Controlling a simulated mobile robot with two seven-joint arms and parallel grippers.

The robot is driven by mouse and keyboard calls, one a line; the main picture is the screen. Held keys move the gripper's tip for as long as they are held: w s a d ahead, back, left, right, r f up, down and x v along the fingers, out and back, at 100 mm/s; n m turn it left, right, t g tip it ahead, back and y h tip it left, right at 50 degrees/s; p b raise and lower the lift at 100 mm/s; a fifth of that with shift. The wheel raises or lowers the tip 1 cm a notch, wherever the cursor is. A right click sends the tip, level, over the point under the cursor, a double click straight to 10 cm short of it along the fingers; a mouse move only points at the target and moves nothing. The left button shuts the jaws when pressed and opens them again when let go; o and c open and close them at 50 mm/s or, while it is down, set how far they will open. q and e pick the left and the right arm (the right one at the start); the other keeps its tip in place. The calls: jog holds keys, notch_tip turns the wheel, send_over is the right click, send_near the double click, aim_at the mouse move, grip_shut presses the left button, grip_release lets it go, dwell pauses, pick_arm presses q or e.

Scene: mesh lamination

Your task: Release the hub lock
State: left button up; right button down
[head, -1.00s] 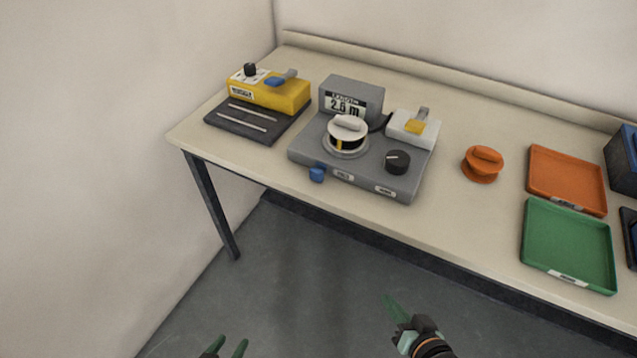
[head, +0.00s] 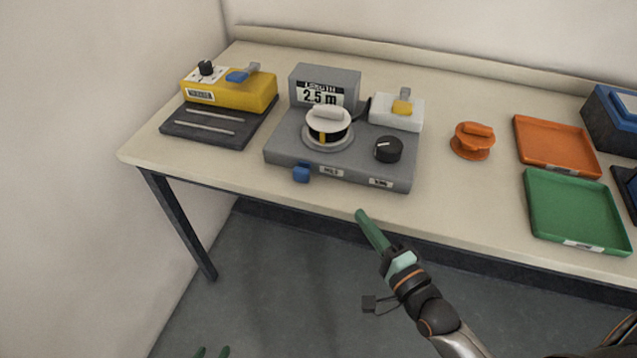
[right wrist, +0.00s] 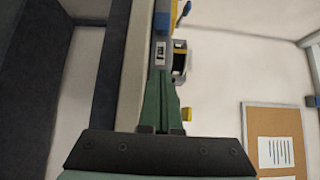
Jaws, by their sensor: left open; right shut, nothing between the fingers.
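The grey winding machine (head: 290,158) stands on the table with a length display (head: 322,95) that reads about 2.5 m. A white-topped spool (head: 328,124) sits upright on its round hub. A blue tab (head: 301,173) sticks out of the machine's front face beside a small label, and a black knob (head: 388,149) is on its right top. Which part is the hub lock cannot be read. My right gripper (head: 361,213) is shut and empty, in front of the table's edge, below and right of the blue tab. My left gripper (head: 212,352) is open at the bottom edge, mostly out of frame.
A yellow device (head: 229,92) on a dark base is left of the machine. A white box (head: 397,112) with a yellow part is behind the knob. An orange spool (head: 472,141), an orange tray (head: 556,146) and a green tray (head: 575,212) stand to the right. The table front (head: 450,210) is clear.

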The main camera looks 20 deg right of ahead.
send_near(301, 175)
jog(key=w+d, duration=0.2)
jog(key=w+d+f, duration=0.1)
jog(key=w+d, duration=0.2)
jog(key=shift+b, duration=0.3)
jog(key=w+a, duration=0.1)
jog(key=a, duration=0.2)
jog(key=shift+w+f, duration=0.1)
jog(key=shift+w, duration=0.25)
pick_arm(q)
jog(key=shift+f, duration=0.35)
pick_arm(e)
jog(key=shift+w+a, duration=0.15)
jog(key=shift+a, duration=0.05)
